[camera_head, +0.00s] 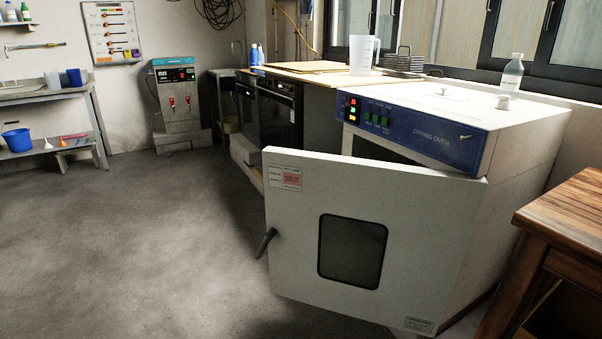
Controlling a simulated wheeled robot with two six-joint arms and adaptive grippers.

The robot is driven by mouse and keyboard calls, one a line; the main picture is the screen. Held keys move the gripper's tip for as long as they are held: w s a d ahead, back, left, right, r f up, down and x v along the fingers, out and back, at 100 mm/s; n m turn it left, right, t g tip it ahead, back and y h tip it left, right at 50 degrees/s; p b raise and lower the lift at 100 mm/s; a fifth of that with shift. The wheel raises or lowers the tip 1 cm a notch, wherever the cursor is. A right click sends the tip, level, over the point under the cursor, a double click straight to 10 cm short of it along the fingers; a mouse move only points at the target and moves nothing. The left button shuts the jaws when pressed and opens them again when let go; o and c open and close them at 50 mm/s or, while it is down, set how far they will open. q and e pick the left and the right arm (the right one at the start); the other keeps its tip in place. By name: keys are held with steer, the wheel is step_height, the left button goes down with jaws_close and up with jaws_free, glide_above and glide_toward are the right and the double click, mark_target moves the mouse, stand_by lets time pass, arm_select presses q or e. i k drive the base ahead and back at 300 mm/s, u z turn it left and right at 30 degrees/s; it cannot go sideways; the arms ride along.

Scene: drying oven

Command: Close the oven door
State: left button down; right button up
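The drying oven (520,130) stands at the right, a white box with a blue control panel (412,130) along its upper front. Its white door (300,230) is wide open and swung out toward me, hinged on the right side. The door has a dark window (352,251) and a dark handle (265,243) at its left edge. The door hides most of the oven's opening and inside. Neither of my grippers is in view.
A wooden table (570,215) stands close at the right, near the door's hinge side. A counter (320,73) with a plastic jug (364,55) runs behind the oven. A bottle (512,72) stands at the oven's back. The floor (130,240) at left is clear.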

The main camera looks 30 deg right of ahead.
mark_target(383, 243)
steer(key=z, duration=0.9)
steer(key=i, duration=0.85)
steer(key=z, duration=0.9)
